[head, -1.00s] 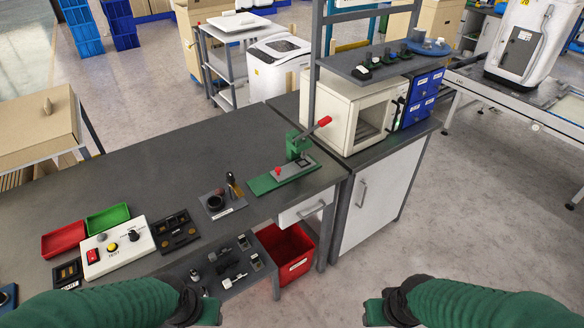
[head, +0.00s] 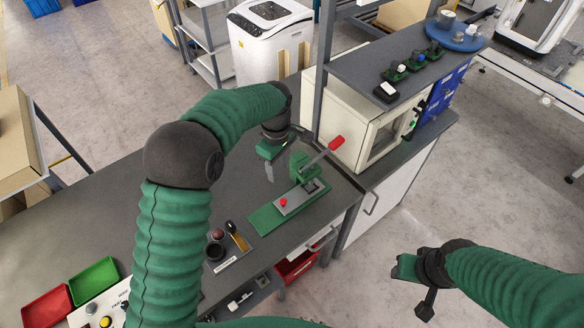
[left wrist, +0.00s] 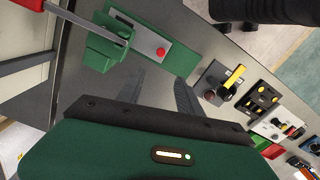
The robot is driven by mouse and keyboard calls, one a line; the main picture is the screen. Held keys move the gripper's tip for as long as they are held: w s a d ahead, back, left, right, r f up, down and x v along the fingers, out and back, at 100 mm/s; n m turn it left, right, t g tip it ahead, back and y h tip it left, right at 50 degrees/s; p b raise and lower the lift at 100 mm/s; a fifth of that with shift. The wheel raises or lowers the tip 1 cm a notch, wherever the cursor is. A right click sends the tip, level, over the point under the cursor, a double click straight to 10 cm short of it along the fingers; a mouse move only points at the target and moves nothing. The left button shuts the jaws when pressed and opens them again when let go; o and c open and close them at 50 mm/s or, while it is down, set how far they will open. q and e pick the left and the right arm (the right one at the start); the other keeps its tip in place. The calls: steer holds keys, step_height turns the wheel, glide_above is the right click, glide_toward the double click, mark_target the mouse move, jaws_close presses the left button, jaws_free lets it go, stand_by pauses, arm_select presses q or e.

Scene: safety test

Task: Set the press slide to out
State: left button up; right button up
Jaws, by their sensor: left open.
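The green press (head: 301,166) stands on the bench with its red-ended lever (head: 336,143) raised toward the right. Its grey slide (head: 306,195) lies on the long green base (head: 265,219); a red knob (head: 283,202) sits at the slide's front-left end. Part of the base lies bare beyond the knob. In the left wrist view, the slide's red knob (left wrist: 160,51) shows ahead of the fingers. My left gripper (head: 269,168) is open and empty, pointing down behind and left of the press, apart from it. My right gripper (head: 415,281) hangs clear of the bench; its jaw state is unclear.
A small stand with a yellow-handled tool (head: 237,236) sits left of the press base. A white oven-like box (head: 350,115) stands close on the right. Red (head: 47,309) and green (head: 94,281) trays lie at lower left. Bare bench lies behind the press.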

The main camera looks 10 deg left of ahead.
arm_select(q)
steer(key=w, duration=0.1)
steer(key=p, duration=0.2)
glide_above(282, 200)
steer(key=f, duration=0.6)
steer(key=d+f, duration=0.1)
steer(key=f, duration=0.4)
steer(key=a+f, duration=0.1)
steer(key=f, duration=0.3)
steer(key=shift+w+a, duration=0.1)
steer(key=shift+a, duration=0.2)
steer(key=shift+s+a+f, duration=0.1)
steer(key=shift+s+f, duration=0.1)
steer(key=shift+f, duration=0.05)
steer(key=shift+d, duration=0.55)
steer(key=shift+w+d+f, duration=0.1)
steer(key=shift+d, duration=0.1)
steer(key=c, duration=0.4)
steer(key=shift+a, duration=0.2)
steer(key=c, duration=0.5)
steer(key=shift+a, duration=0.25)
jaws_close()
arm_select(e)
steer(key=r, duration=0.1)
steer(key=s+r, duration=0.1)
steer(key=r, duration=0.1)
steer(key=shift+s+d, duration=0.15)
steer(key=shift+d, duration=0.25)
